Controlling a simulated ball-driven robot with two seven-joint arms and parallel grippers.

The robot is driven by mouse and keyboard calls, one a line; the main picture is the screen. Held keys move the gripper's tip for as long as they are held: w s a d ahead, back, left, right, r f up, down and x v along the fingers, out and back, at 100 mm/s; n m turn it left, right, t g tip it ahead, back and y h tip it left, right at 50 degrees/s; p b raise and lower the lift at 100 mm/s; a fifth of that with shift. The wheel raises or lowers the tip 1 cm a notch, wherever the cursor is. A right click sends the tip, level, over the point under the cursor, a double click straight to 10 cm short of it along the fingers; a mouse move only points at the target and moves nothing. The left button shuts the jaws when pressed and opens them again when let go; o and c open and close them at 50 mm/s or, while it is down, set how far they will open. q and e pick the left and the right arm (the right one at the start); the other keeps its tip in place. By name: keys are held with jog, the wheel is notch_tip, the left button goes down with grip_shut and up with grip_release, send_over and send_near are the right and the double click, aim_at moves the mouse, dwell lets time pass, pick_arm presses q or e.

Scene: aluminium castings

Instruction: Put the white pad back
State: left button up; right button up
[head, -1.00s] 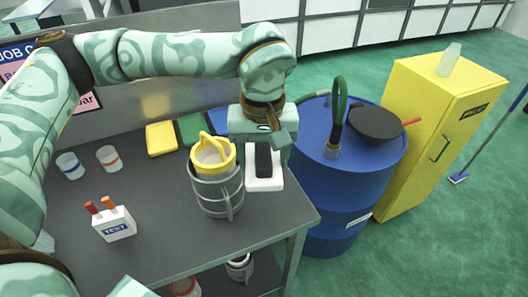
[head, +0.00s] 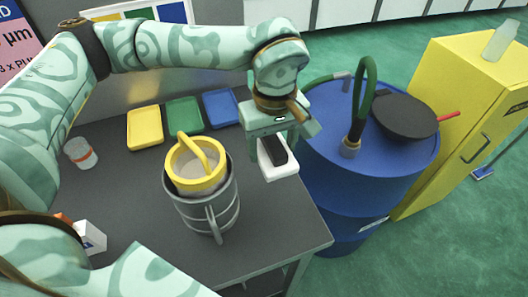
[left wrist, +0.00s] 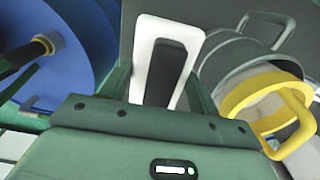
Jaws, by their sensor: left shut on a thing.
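The white pad (head: 286,171) has a black block-shaped grip (head: 273,151) on top. It is in my left gripper (head: 277,138), which is shut on the black grip. The pad is near the right edge of the grey bench, between the grey pot and the blue drum. In the left wrist view the white pad (left wrist: 145,42) lies between the fingers, with its black grip (left wrist: 166,72) facing the camera. I cannot tell whether the pad's underside touches the bench. My right gripper is not in view.
A grey cage-like pot (head: 218,213) with a yellow-rimmed, yellow-handled insert (head: 205,183) stands left of the pad. Yellow (head: 144,128), green (head: 183,121) and blue (head: 220,108) trays lie at the back. A blue drum (head: 345,195) with a hose is to the right.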

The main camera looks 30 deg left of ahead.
pick_arm(q)
jog(key=f, duration=0.1)
jog(key=f+b, duration=0.1)
jog(key=shift+w+a+f, duration=0.25)
jog(key=shift+w+f, duration=0.05)
jog(key=shift+w, duration=0.1)
jog(key=w+a+f+b, duration=0.1)
jog(key=w+a+f, duration=0.1)
jog(key=w+f, duration=0.1)
jog(key=w+a+f+b, duration=0.1)
jog(key=w+a+f, duration=0.1)
jog(key=w+a, duration=0.1)
jog(key=w+a+f+b, duration=0.2)
jog(key=w+f, duration=0.1)
jog(key=w, duration=0.1)
jog(key=shift+a+f, duration=0.3)
jog(key=shift+f, duration=0.05)
jog(key=shift+w+a+f, duration=0.1)
jog(key=shift+f, duration=0.1)
notch_tip(320, 180, down, 4)
jog(key=shift+w+a+r+b, duration=0.15)
jog(key=shift+b, duration=0.8)
jog(key=shift+r, duration=0.1)
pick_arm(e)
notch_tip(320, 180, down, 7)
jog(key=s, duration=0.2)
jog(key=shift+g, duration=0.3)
